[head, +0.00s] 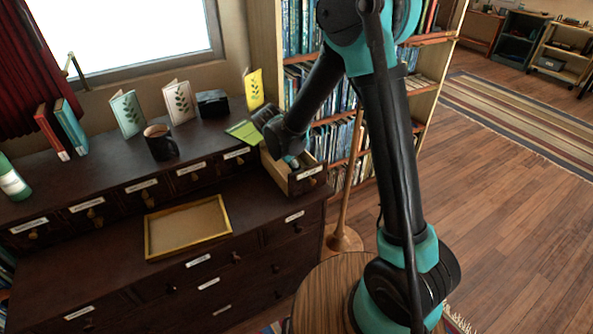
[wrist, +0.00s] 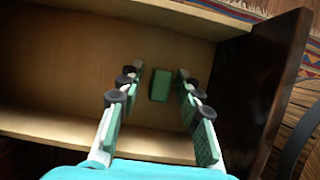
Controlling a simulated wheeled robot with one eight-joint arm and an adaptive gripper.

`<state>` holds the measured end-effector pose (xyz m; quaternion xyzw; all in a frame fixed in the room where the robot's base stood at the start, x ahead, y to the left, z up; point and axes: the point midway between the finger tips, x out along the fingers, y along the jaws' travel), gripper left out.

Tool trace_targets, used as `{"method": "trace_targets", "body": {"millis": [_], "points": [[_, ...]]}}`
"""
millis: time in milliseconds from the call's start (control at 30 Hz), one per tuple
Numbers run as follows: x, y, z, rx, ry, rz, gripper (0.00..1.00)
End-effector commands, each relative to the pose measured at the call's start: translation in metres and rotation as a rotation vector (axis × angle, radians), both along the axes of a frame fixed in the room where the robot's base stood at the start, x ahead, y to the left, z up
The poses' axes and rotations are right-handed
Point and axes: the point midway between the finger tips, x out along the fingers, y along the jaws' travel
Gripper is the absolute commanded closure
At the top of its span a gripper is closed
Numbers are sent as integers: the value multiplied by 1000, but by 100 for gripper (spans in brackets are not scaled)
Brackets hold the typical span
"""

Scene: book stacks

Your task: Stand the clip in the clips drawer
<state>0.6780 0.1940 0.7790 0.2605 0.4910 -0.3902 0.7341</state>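The pulled-out drawer (head: 309,178) is at the right end of the upper row of small drawers. Its label is too small to read. In the wrist view its pale wooden inside (wrist: 60,65) and dark front (wrist: 258,90) show. A small green block, seemingly the clip (wrist: 160,85), is in the drawer near its front. I see it from above and cannot tell its height. My gripper (wrist: 160,76) points down into the drawer, with its fingers open on both sides of the clip and a gap on each side. In the head view my gripper (head: 291,161) partly hides the drawer's inside.
An empty wooden tray (head: 187,228) lies on the lower ledge. A dark mug (head: 160,143), several upright cards, a black box (head: 212,103) and green cards (head: 243,131) stand or lie on the cabinet top. A bookshelf (head: 432,38) and a wooden pole (head: 345,190) are close by on the right.

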Motion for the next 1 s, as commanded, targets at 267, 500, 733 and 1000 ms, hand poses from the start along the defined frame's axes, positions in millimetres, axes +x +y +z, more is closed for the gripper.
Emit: {"method": "trace_targets", "body": {"millis": [267, 500, 733, 1000], "points": [[0, 0, 1, 0, 0, 0, 64], [-6, 8, 26, 0, 0, 1, 64], [-16, 23, 71, 0, 1, 2, 64], [-24, 36, 106, 0, 0, 1, 64]]}}
